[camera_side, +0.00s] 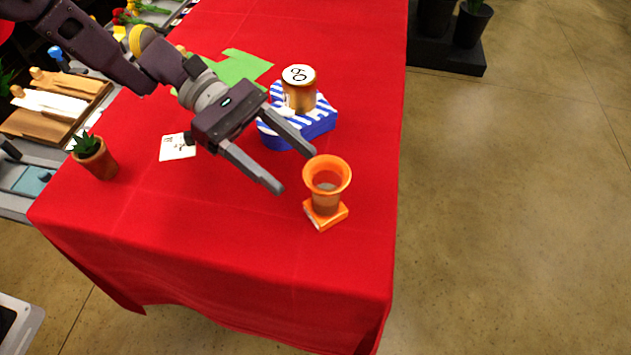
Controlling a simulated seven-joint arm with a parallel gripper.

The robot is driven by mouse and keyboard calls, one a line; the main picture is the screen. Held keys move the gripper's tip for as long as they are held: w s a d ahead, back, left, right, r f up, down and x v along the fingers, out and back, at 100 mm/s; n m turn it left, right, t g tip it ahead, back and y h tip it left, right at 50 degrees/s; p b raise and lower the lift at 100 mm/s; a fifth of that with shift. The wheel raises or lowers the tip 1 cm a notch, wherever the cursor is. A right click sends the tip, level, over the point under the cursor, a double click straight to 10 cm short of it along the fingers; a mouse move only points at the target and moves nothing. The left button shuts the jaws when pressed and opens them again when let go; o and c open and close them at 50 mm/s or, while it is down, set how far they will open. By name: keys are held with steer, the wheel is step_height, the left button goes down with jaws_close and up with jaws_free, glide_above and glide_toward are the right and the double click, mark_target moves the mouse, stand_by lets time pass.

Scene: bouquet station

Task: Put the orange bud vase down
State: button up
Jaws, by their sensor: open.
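The orange bud vase (327,174) has a flared rim and stands upright, apparently on a small orange-and-white block (325,215) near the right edge of the red table. My gripper (298,171) is open and empty. Its two fingers point toward the vase, just to the left of it in the picture. I see no contact between the fingers and the vase. The exact gap in depth cannot be told from this one view.
A copper-coloured tin (299,95) sits on a blue-and-white striped box (318,127) behind the gripper. A white card (178,147), a green cloth (245,68) and a potted plant (97,160) are on the red table (220,250). The table's front is clear.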

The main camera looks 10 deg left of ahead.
steer(key=shift+w+a+r, duration=0.15)
steer(key=shift+a+r, duration=0.05)
steer(key=shift+a, duration=0.25)
steer(key=s+a+r+m+t+y, duration=0.3)
steer(key=s+a+r+m+y, duration=0.3)
steer(key=s+a+r+m, duration=0.5)
steer(key=s+a+r+m+t+y, duration=0.1)
steer(key=s+a+t+y, duration=0.2)
steer(key=a, duration=0.5)
steer(key=s+a+r+m+t+y, duration=0.1)
steer(key=s+a+r+t+y, duration=0.1)
steer(key=s+a, duration=0.4)
steer(key=a+t+y, duration=0.1)
steer(key=a+t, duration=0.1)
steer(key=a, duration=0.1)
steer(key=shift+a+r+m+t+y, duration=0.25)
steer(key=shift+a+m+t+y, duration=0.05)
